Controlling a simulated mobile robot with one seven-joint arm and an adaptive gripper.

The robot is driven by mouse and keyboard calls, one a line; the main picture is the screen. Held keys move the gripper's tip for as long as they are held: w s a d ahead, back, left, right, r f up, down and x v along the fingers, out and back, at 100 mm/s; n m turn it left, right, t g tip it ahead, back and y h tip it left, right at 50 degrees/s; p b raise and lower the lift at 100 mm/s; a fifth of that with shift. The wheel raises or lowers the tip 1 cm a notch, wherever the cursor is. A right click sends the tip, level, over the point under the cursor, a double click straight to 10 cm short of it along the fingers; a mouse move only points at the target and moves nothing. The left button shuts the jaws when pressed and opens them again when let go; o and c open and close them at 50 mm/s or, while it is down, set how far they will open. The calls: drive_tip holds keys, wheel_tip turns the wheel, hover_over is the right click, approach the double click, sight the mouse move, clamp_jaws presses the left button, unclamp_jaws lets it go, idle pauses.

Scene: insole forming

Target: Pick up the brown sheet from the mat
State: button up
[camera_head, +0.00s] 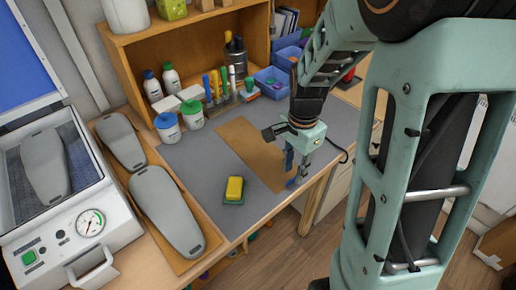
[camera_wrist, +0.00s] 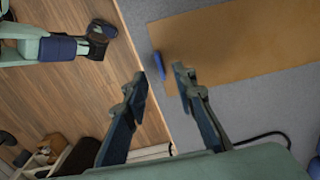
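The brown sheet (camera_head: 245,147) lies flat on the grey mat (camera_head: 190,165), reaching towards the mat's front edge; my gripper hides part of its right side. In the wrist view the sheet (camera_wrist: 235,45) fills the upper right, on the mat (camera_wrist: 265,100). My gripper (camera_head: 295,172) points down by the sheet's near end, at the table's front edge. In the wrist view its fingers (camera_wrist: 157,82) are apart with nothing between them. The left finger shows against the floor and the right one against the mat and sheet edge. Its height above the mat is hard to tell.
A small blue item (camera_wrist: 158,66) lies beside the sheet's end. A yellow-green sponge (camera_head: 234,189) sits on the mat's front. Grey insole forms (camera_head: 165,210) lie on a wooden board to the left, beside a press (camera_head: 75,235). Jars (camera_head: 168,127) and pens stand behind the mat.

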sight(292, 179)
wheel_tip(292, 179, down, 3)
drive_tip(key=shift+a+f, duration=0.15)
drive_tip(key=shift+f, duration=0.05)
clamp_jaws()
drive_tip(key=shift+r, duration=0.15)
